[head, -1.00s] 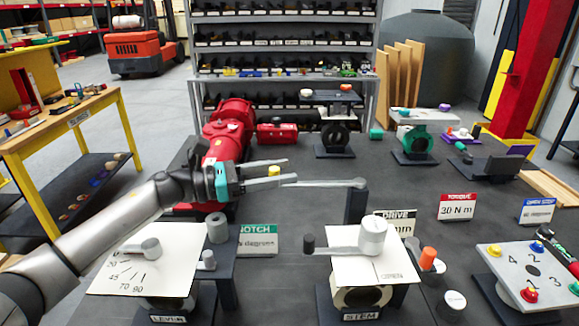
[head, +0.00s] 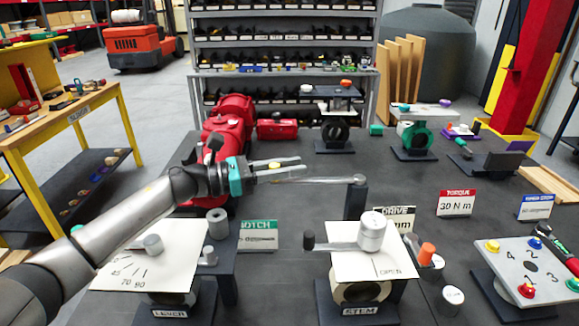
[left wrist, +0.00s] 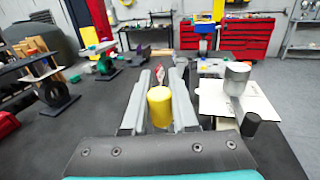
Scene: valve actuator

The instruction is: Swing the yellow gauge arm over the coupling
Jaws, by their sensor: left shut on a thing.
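The gauge arm (head: 325,181) is a thin pale bar. It reaches left from a pivot on a dark post (head: 356,200). My left gripper (head: 286,166) is shut on the yellow knob at the bar's free end. In the left wrist view the yellow knob (left wrist: 160,105) stands upright between the two fingers. The fingers hide much of the bar's left end. A pale cylinder (head: 372,232), which may be the coupling, stands on the plate marked STEM, in front of the post. The gripper is behind and left of it, not over it. My right gripper is not in view.
The STEM plate (head: 390,265) carries a lever with a dark knob (head: 309,240). A red machine (head: 232,115) stands behind the gripper. Sign cards (head: 457,203) stand at right.

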